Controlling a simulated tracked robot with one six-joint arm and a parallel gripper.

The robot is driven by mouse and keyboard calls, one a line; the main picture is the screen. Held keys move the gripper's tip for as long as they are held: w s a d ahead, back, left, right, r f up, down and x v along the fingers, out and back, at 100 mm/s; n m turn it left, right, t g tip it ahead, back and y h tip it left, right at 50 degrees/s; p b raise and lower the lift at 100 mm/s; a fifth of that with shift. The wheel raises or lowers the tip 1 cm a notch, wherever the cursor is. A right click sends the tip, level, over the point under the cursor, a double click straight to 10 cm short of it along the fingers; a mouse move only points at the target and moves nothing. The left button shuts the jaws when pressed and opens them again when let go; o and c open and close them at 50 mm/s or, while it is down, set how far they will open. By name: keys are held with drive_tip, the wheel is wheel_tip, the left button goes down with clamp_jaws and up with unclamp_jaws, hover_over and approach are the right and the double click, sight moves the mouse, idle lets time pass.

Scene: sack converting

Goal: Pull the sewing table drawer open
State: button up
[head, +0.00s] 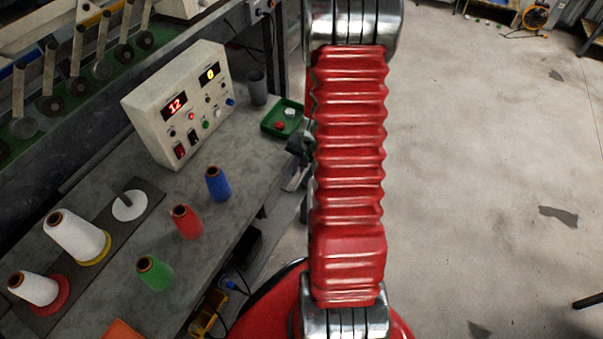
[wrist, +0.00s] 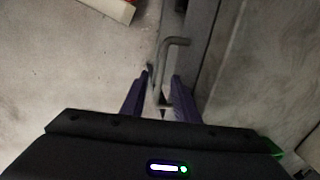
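In the wrist view, a bent grey metal handle (wrist: 176,42) sticks out from a grey edge. Its lower part runs down toward the space between the fingertips of my gripper (wrist: 161,78). The two dark purple fingers stand apart with a gap between them; I cannot tell whether either touches the handle. The head view shows the worn grey sewing table top (head: 222,140) at left. I cannot make out the drawer front there, and my red arm hides part of the table's right side. My gripper is mostly hidden behind that arm.
A control box (head: 180,103) with lit displays, a green tray (head: 270,127), a dark cup (head: 257,88) and several thread spools, including a blue one (head: 218,184), stand on the table. Open concrete floor (head: 480,150) lies to the right.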

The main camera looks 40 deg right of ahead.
drive_tip(key=shift+f, duration=0.25)
drive_tip(key=shift+c, duration=0.3)
clamp_jaws()
drive_tip(key=shift+a, duration=0.15)
idle(0.3)
